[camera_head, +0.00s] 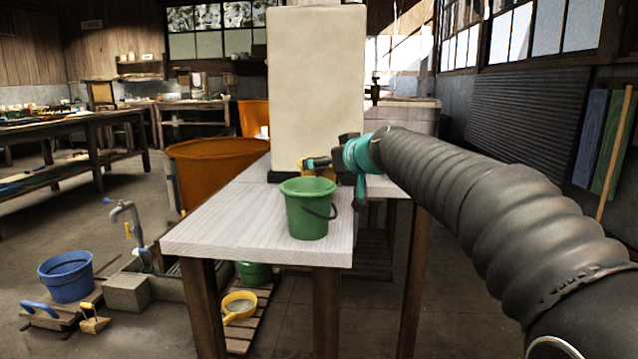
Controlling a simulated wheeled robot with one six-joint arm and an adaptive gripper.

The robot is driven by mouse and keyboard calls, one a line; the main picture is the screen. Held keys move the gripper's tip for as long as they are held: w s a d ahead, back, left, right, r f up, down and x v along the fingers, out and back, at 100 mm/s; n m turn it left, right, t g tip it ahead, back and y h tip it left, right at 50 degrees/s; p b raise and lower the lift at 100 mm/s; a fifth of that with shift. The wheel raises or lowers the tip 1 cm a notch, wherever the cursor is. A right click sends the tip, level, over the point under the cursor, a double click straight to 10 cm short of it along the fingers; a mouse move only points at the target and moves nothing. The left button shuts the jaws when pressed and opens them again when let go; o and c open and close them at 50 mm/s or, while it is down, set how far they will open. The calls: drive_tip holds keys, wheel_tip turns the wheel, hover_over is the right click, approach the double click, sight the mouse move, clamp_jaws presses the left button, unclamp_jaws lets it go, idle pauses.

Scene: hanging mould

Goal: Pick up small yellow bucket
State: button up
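A small yellow object (331,173), probably the small yellow bucket, stands on the pale wooden table (220,225). It is mostly hidden behind the green bucket (307,210) and my gripper. My gripper (312,163) reaches in from the right, with its dark fingers at the yellow object, just above and behind the green bucket's rim. Whether the fingers are open or shut on it is not clear at this size. The green bucket stands upright near the table's front right, with its dark handle hanging on the right side.
A tall cream block (317,85) stands right behind my gripper. A large orange tub (210,165) is left of the table. The table's left front is clear.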

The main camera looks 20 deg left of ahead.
drive_tip(key=shift+p+x, duration=0.5)
drive_tip(key=shift+x, duration=2.05)
drive_tip(key=shift+s+f, duration=0.1)
drive_tip(key=shift+f, duration=0.05)
drive_tip(key=c, duration=1.1)
drive_tip(key=shift+c, duration=0.5)
drive_tip(key=shift+r, duration=0.2)
